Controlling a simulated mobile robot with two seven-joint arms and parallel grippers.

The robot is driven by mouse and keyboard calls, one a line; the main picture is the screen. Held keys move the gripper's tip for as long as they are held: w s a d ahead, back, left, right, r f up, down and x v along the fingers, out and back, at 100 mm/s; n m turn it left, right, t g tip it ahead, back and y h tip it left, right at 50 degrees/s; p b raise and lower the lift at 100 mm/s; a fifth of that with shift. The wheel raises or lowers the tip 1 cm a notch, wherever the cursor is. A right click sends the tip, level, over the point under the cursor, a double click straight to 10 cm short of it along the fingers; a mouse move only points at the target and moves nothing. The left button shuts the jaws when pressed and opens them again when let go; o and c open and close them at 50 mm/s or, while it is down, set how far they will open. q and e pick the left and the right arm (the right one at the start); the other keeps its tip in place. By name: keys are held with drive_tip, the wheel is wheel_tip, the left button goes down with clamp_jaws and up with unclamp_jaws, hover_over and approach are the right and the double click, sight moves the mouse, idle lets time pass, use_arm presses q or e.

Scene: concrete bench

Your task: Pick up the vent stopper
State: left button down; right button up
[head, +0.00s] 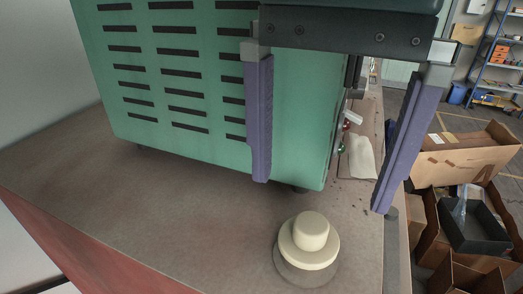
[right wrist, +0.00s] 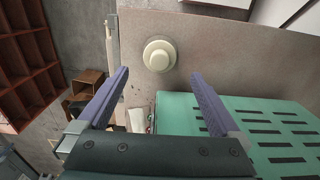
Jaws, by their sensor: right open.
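The vent stopper (head: 309,240) is a cream, round, stepped knob on a wider grey disc. It stands upright on the bench near the right edge, in front of the green box. It also shows in the right wrist view (right wrist: 159,56), beyond the fingertips. My right gripper (head: 318,195) is open and empty, its two purple fingers spread wide. In the head view the fingers hang above and behind the stopper, apart from it. My left gripper is in neither view.
A green slotted box (head: 180,75) stands on the bench (head: 150,195) right behind the stopper. A pale cloth or paper (head: 361,158) and small items lie near the right edge. Cardboard boxes (head: 462,155) stand beyond that edge. The bench left of the stopper is clear.

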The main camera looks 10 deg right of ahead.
sight(311, 222)
drive_tip(key=shift+s+f, duration=0.1)
drive_tip(key=shift+f, duration=0.25)
drive_tip(key=shift+f+p, duration=0.25)
drive_tip(key=shift+p, duration=0.15)
wheel_tip(311, 222, down, 4)
drive_tip(key=p, duration=0.4)
drive_tip(key=shift+s+f, duration=0.1)
drive_tip(key=shift+f, duration=0.5)
drive_tip(key=c, duration=1.4)
